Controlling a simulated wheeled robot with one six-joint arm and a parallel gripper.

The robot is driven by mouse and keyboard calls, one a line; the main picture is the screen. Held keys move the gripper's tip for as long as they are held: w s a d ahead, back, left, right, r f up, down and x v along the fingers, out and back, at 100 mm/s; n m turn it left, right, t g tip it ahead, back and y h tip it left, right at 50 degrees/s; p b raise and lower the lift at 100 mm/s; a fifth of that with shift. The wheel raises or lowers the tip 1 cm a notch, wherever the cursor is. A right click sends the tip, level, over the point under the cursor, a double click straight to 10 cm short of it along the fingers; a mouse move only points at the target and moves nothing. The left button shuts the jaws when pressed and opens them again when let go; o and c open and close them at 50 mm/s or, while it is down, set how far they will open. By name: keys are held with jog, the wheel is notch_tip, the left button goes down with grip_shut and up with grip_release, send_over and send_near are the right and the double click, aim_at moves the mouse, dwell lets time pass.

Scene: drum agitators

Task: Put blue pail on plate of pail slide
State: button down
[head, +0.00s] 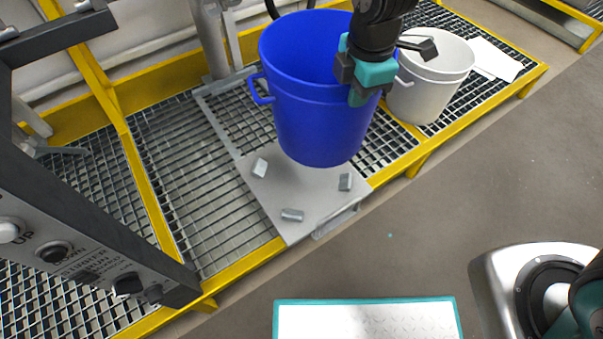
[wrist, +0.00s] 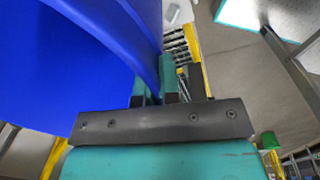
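The blue pail (head: 312,110) is upright over the back part of the grey plate (head: 300,190) of the pail slide. Its bottom appears raised above the plate, though the exact gap is hard to tell. Small grey blocks (head: 291,215) stand on the plate around its bare middle. My gripper (head: 362,72) is shut on the pail's wall at the right side of the rim. In the wrist view the teal fingers (wrist: 158,88) pinch the blue wall, and the pail (wrist: 70,60) fills the left side.
A white pail (head: 432,80) stands on the grating just right of the blue pail. A yellow-edged grating platform (head: 190,170) surrounds the slide. A dark control post with buttons (head: 85,225) rises at the left.

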jog(key=a+n, duration=0.1)
jog(key=s+a+r+n, duration=0.1)
jog(key=shift+a+r+n, duration=0.15)
jog(key=shift+r+n, duration=0.05)
jog(key=shift+n, duration=0.1)
jog(key=shift+f, duration=0.4)
notch_tip(320, 180, down, 19)
jog(key=b, duration=0.6)
jog(key=shift+f, duration=0.2)
jog(key=c, duration=1.3)
grip_release()
jog(key=shift+c, duration=0.2)
